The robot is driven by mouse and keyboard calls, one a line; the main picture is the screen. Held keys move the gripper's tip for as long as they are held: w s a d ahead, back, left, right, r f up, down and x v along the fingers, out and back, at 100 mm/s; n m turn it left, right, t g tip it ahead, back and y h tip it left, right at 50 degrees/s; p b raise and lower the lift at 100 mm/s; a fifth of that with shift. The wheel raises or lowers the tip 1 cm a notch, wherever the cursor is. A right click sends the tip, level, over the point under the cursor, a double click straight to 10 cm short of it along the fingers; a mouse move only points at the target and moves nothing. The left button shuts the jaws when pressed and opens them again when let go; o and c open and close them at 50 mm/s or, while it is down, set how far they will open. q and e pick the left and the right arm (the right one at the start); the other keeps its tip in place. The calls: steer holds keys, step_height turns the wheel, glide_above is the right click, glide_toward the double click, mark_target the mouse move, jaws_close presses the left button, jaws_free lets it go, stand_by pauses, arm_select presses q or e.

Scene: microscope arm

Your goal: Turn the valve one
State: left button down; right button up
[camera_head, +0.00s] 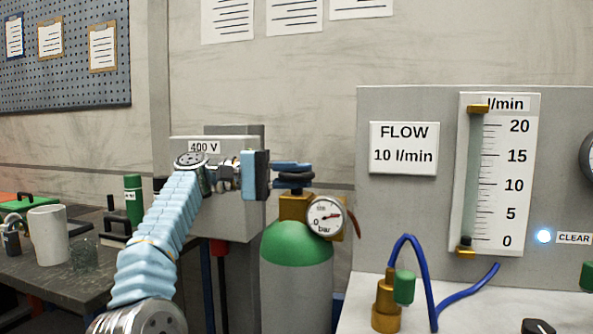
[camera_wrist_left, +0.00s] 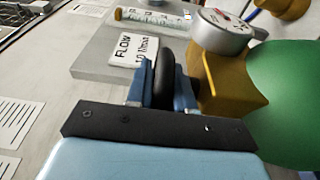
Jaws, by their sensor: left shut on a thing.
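The gas cylinder (camera_head: 297,256) has a green shoulder, a brass valve body (camera_head: 294,207) and a dark round handwheel (camera_head: 296,182) on top. My left gripper (camera_head: 292,175) comes in from the left, its blue fingers shut on the handwheel. In the left wrist view the black handwheel (camera_wrist_left: 165,72) stands edge-on between the two blue fingers (camera_wrist_left: 163,82). My right gripper is not in view.
A grey panel at right carries a "FLOW 10 l/min" sign (camera_head: 403,148) and a flow tube (camera_head: 472,180) with its dark float near 0. A blue hose (camera_head: 425,262) loops below it. A 400 V box (camera_head: 238,215) stands behind my arm. A mug (camera_head: 48,236) stands on the left bench.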

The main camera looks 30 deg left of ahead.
arm_select(q)
steer(key=shift+m+g, duration=0.4)
steer(key=shift+g, duration=0.2)
stand_by(0.3)
steer(key=c, duration=1.4)
jaws_free()
steer(key=shift+w, duration=0.1)
steer(key=shift+o, duration=0.2)
